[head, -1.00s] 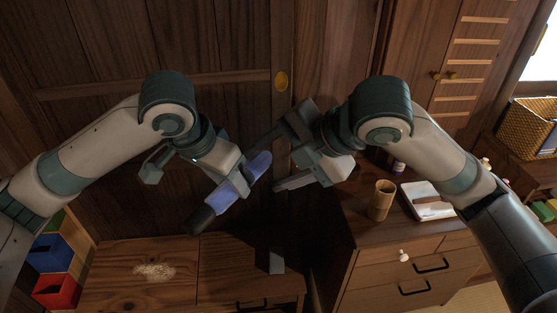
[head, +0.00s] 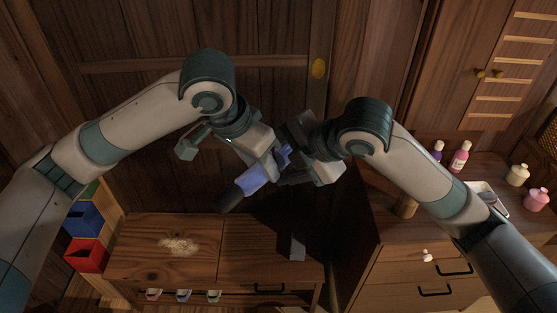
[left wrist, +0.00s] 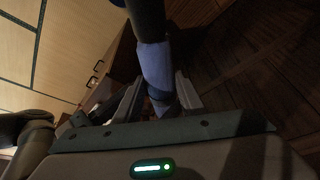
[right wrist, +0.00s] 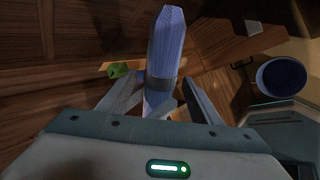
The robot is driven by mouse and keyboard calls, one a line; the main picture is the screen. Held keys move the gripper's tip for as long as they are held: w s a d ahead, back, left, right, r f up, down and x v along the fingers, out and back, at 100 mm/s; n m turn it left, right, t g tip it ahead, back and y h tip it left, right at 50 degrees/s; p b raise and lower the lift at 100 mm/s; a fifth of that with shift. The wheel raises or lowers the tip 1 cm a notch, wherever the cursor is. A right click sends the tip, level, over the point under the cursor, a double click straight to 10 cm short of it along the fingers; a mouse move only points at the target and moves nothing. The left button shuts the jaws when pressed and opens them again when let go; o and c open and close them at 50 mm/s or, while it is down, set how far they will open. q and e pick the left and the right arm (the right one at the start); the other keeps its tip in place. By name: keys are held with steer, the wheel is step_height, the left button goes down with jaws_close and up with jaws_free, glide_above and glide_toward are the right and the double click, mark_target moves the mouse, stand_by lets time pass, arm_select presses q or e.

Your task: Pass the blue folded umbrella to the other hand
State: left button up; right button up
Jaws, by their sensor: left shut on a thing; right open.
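The blue folded umbrella (head: 252,180) is tilted in the air above the low cabinet, its dark end (head: 230,199) pointing down and left. My left gripper (head: 273,163) is shut on its blue part; the left wrist view shows the umbrella (left wrist: 155,65) running out from between the fingers. My right gripper (head: 293,164) is open at the umbrella's upper right end. In the right wrist view the umbrella (right wrist: 166,50) lies between the spread fingers (right wrist: 160,100). Whether they touch it I cannot tell.
The low cabinet (head: 140,263) below carries a grey block (head: 298,247) and a pale patch (head: 178,246). Red (head: 87,255) and blue (head: 83,218) bins stand at left. The right chest (head: 400,250) holds a wooden cup (head: 405,207), a tray (head: 500,207) and a pink bottle (head: 460,157).

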steer(key=shift+c, duration=0.7)
steer(key=c, duration=1)
arm_select(q)
steer(key=o, duration=1.3)
arm_select(e)
steer(key=shift+c, duration=0.9)
arm_select(q)
steer(key=shift+d, duration=0.1)
steer(key=shift+s+d, duration=0.1)
steer(key=shift+s, duration=0.05)
arm_select(e)
steer(key=shift+a+r, duration=0.1)
arm_select(q)
steer(key=shift+r, duration=0.15)
steer(key=v, duration=1.1)
steer(key=shift+a+r, duration=0.35)
steer(key=shift+r, duration=0.05)
